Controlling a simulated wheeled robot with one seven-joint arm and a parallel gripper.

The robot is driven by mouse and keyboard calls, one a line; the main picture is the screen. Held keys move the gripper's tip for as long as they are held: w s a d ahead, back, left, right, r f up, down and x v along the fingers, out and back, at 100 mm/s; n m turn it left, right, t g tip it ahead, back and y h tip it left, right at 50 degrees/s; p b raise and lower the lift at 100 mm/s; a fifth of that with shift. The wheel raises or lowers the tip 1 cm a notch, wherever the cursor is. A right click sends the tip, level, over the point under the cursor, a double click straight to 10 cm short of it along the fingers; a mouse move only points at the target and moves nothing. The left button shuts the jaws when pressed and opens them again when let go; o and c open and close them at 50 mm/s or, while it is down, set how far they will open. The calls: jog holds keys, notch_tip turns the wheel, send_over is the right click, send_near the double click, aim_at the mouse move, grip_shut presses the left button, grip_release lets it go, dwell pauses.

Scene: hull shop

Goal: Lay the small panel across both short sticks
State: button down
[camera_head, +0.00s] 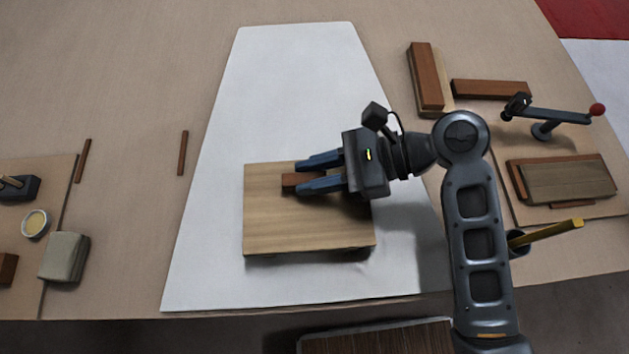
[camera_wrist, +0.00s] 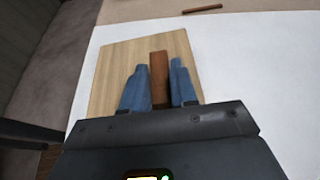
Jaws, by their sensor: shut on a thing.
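A light wooden panel (camera_head: 270,225), roughly square, is on the white sheet in the head view. It also shows in the wrist view (camera_wrist: 113,75). A dark brown grip block (camera_head: 288,183) stands on its top face. My gripper (camera_head: 299,177) comes from the right and is shut on this block, one blue finger on each side. The wrist view shows the block (camera_wrist: 158,82) between the fingers. Dark spots show under the panel's near edge; I cannot tell what it rests on. Two short brown sticks, a left one (camera_head: 83,160) and a right one (camera_head: 183,152), lie apart left of the sheet.
A clamp-like tool with a red knob (camera_head: 552,114), brown blocks (camera_head: 490,89) and stacked boards (camera_head: 568,180) are at the right. A cup with a yellow-handled tool (camera_head: 548,232) stands nearer. A tin (camera_head: 35,222) and a grey block (camera_head: 64,256) are far left. The upper white sheet (camera_head: 300,80) is clear.

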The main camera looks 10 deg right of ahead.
jog(key=shift+f+b, duration=0.7)
jog(key=shift+f, duration=0.15)
jog(key=shift+r, duration=0.15)
jog(key=c, duration=0.9)
grip_release()
jog(key=shift+d, duration=0.1)
jog(key=v, duration=0.7)
jog(key=shift+d+p, duration=0.15)
jog(key=shift+p, duration=0.2)
jog(key=shift+r, duration=0.1)
